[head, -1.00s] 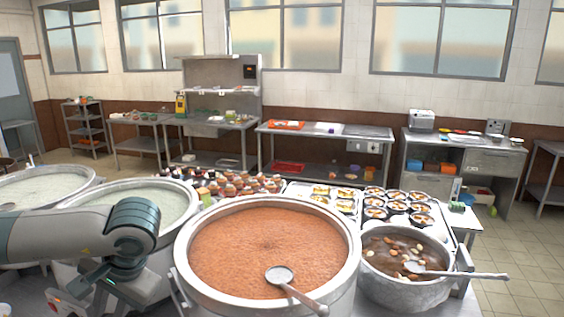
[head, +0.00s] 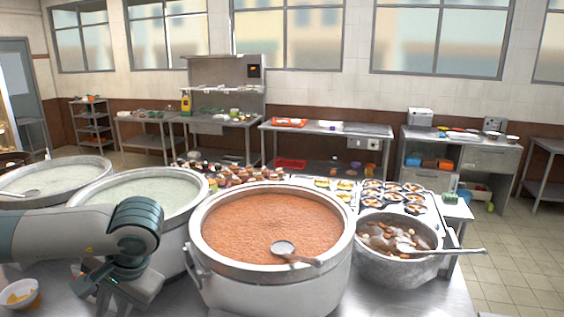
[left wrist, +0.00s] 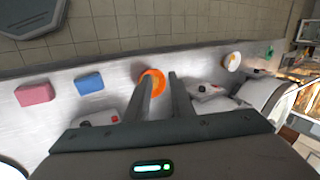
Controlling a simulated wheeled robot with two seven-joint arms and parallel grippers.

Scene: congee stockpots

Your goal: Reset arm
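My left gripper (head: 122,290) is low at the left in the head view, at the end of my bent arm, in front of a pot of pale congee (head: 150,192). In the left wrist view my left gripper (left wrist: 161,74) has two dark fingers standing apart, with nothing held between them. An orange ring-shaped thing (left wrist: 155,76), perhaps a bowl, shows beyond the fingers, partly hidden by one of them. My right gripper is not in view.
A large pot of orange congee (head: 225,272) with a ladle (head: 284,247) stands right of my left arm. A smaller pot of brown broth (head: 385,268) stands further right. A bowl (head: 20,294) is at lower left. Pink (left wrist: 35,94) and blue (left wrist: 89,82) blocks lie on the counter.

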